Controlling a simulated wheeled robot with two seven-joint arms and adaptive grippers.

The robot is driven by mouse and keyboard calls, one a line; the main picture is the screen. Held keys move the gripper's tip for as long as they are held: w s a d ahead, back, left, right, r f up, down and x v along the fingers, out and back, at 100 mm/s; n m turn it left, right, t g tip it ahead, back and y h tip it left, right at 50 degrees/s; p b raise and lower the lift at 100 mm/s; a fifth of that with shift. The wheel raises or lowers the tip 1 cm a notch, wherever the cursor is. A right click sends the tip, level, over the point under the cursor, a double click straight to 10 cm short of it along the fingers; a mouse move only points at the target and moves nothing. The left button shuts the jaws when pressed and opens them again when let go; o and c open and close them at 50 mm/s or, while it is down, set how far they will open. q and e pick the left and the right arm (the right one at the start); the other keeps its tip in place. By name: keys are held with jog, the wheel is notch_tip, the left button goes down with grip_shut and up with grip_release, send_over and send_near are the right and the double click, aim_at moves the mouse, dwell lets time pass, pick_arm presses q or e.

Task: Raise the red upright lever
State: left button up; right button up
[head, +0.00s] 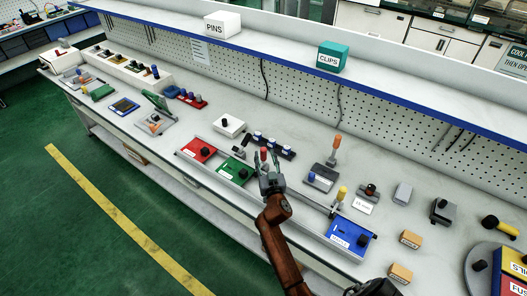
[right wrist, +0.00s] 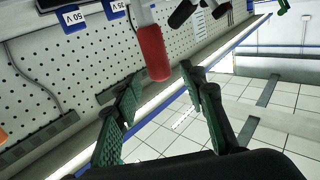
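The red lever (right wrist: 152,52) shows large in the right wrist view, a red grip on a pale metal stem that runs out of the top edge. In the head view its red grip (head: 264,154) shows between the fingers of my right gripper (head: 268,160). In the right wrist view my right gripper (right wrist: 161,76) is open. Its two green-padded fingers stand apart on either side of the grip's end, with gaps to it. The lever's base is mostly hidden in the head view. My left gripper is in neither view.
Black levers (right wrist: 183,13) stand close beside the red one, with blue-and-white labels (right wrist: 74,18) near them. On the bench, a green panel (head: 232,173) and a red panel (head: 197,150) lie to the left of my gripper. An orange-handled lever (head: 336,146) stands to the right.

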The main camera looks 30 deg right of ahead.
aim_at(264, 153)
jog(key=shift+x, duration=2)
jog(key=shift+c, duration=0.2)
grip_shut()
